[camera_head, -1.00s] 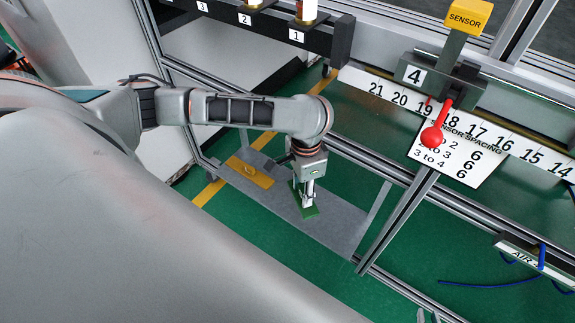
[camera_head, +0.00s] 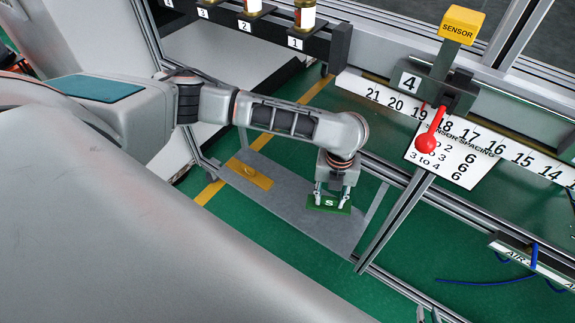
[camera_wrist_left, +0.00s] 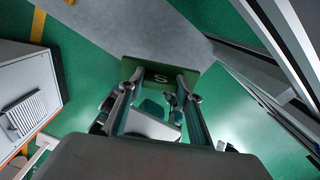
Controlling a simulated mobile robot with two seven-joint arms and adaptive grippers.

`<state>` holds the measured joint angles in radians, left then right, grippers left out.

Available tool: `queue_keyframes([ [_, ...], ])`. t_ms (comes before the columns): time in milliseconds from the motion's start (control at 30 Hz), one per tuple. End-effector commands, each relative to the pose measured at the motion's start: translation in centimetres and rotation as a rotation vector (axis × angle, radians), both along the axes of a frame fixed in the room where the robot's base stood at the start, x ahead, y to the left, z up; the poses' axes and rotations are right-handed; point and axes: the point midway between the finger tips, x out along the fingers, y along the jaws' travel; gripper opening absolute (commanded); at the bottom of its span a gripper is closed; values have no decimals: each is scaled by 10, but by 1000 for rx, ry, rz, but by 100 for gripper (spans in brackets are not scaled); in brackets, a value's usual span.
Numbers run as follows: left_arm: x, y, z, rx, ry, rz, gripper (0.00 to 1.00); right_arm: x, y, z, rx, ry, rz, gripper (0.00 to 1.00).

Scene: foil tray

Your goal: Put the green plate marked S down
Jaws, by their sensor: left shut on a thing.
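The green plate marked S (camera_head: 329,207) is in the left gripper (camera_head: 331,194), over the grey shelf in the head view. I cannot tell whether the plate touches the shelf. The right gripper is not in view.
A metal frame post (camera_head: 396,220) stands to the right. A red-knobbed lever (camera_head: 427,143) hangs beside the number 4 block. Numbered bottle slots (camera_head: 245,27) are at the top.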

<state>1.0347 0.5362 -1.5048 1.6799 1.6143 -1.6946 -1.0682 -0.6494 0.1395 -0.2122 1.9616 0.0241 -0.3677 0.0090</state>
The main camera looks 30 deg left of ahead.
Motion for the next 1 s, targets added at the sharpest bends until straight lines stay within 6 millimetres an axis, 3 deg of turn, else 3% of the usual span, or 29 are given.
queue_keyframes([
  [100,5,-6,-1,2,-8,-195,11,0,0,2,0,0,0,16],
  [300,9,-11,-3,6,-13,-388,11,0,0,3,0,0,0,16],
  [433,9,-11,-16,6,-11,-424,11,0,0,1,0,0,0,16],
  [700,9,-11,-61,6,-12,-427,11,0,0,-7,0,1,1,16],
  [1000,9,-11,-87,7,-10,-424,11,-1,0,-11,0,2,1,16],
])
